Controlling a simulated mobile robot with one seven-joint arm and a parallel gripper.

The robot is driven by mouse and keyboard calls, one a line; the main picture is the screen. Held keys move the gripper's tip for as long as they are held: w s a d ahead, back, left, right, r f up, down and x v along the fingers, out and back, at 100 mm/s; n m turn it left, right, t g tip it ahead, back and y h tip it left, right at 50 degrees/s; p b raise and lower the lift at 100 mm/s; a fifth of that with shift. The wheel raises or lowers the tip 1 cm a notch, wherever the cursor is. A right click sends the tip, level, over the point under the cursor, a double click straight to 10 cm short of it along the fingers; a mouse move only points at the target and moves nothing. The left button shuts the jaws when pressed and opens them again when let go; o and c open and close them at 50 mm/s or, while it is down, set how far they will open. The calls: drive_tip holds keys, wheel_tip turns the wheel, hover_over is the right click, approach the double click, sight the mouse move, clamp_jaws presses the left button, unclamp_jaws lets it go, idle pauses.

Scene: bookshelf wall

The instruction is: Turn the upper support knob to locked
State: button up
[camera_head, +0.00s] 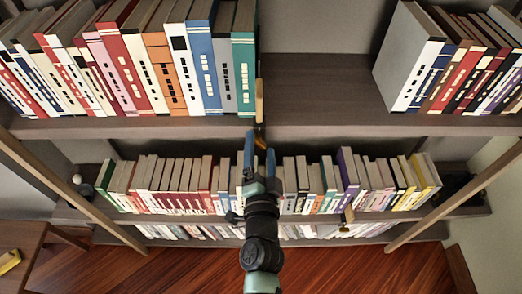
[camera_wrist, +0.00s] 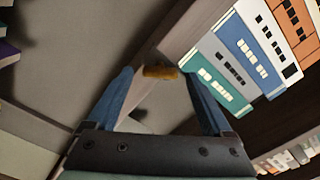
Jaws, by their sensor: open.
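The upper support knob (camera_head: 259,103) is a small yellow-brown piece at the front of the upper shelf, just right of the green book. In the head view it looks long and upright. The wrist view shows the knob (camera_wrist: 161,72) ahead, between my fingertips in the picture. My gripper (camera_head: 260,146) has blue fingers, spread open and empty, and it shows below the knob in the head view. The fingers also show at both sides of the wrist view (camera_wrist: 157,78). A gap seems to remain between the fingers and the knob.
Books, including a green book (camera_head: 243,70), fill the upper shelf (camera_head: 140,124) left of the knob. The shelf right of it is bare up to a leaning white book (camera_head: 408,75). A lower row of books stands behind my arm. A second yellow-brown piece (camera_head: 348,216) sits lower right.

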drive_tip(key=shift+s, duration=0.15)
drive_tip(key=s+b, duration=0.3)
drive_tip(key=s, duration=0.9)
drive_tip(key=shift+s, duration=0.35)
drive_tip(key=w+a+r+n+t+y, duration=0.15)
drive_tip(key=w+r+n, duration=0.25)
drive_tip(key=r, duration=1)
drive_tip(key=w+a+r+n+t+y, duration=0.1)
drive_tip(key=w+r+n+t+y, duration=0.2)
drive_tip(key=r, duration=1.1)
drive_tip(key=s+d+r+n+t+h, duration=0.1)
drive_tip(key=s+r, duration=0.3)
drive_tip(key=r, duration=0.7)
drive_tip(key=s+d+r+n+t+h, duration=0.1)
drive_tip(key=s+r+n+t+h, duration=0.2)
drive_tip(key=r, duration=0.8)
drive_tip(key=shift+s+r+t, duration=0.2)
drive_tip(key=shift+s+t, duration=0.25)
drive_tip(key=shift+s, duration=0.05)
